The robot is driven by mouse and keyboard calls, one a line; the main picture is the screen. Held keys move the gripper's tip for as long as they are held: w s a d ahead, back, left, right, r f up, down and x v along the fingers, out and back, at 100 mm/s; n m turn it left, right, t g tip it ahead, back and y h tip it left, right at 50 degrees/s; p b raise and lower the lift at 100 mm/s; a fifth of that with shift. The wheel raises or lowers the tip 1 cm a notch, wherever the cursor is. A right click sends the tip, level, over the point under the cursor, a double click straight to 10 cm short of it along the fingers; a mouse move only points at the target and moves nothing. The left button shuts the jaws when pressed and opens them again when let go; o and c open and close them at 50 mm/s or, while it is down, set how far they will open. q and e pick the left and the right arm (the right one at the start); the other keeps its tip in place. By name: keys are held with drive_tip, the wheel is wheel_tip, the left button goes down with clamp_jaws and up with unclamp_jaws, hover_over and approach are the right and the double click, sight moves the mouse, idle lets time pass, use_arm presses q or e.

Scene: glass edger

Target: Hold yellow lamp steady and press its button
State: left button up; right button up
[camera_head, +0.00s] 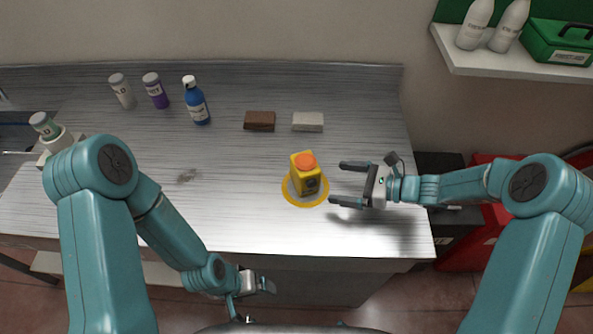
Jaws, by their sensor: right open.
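The yellow lamp (299,182) is a small yellow block with an orange round top (305,162), which may be its button. It stands on a yellow-rimmed round base or mat (305,202) on the metal bench. My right gripper (343,184) is open just to the right of the lamp, its two fingers pointing left toward it. The fingertips appear apart from the lamp, with nothing between them. My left gripper (262,285) is low in the picture, in front of the bench's front edge and away from the lamp. Its fingers show too little to tell their opening.
On the metal bench (240,225), a brown block (259,121) and a pale block (307,122) lie behind the lamp. A blue bottle (197,101), a purple bottle (155,90) and a grey bottle (121,90) stand at back left.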

sight(309, 179)
drive_tip(key=shift+w+a+f, duration=0.1)
drive_tip(key=shift+a+f, duration=0.05)
drive_tip(key=shift+a, duration=0.2)
drive_tip(key=b+x, duration=0.3)
drive_tip(key=x, duration=0.5)
drive_tip(key=shift+f+b, duration=0.2)
drive_tip(key=shift+b, duration=0.15)
drive_tip(key=shift+w+a, duration=0.25)
drive_tip(key=shift+a, duration=0.25)
use_arm(q)
wheel_tip(309, 179, down, 4)
drive_tip(key=shift+r, duration=0.1)
use_arm(e)
drive_tip(key=c, duration=0.3)
use_arm(q)
clamp_jaws()
use_arm(e)
drive_tip(key=shift+c, duration=0.2)
idle(2.0)
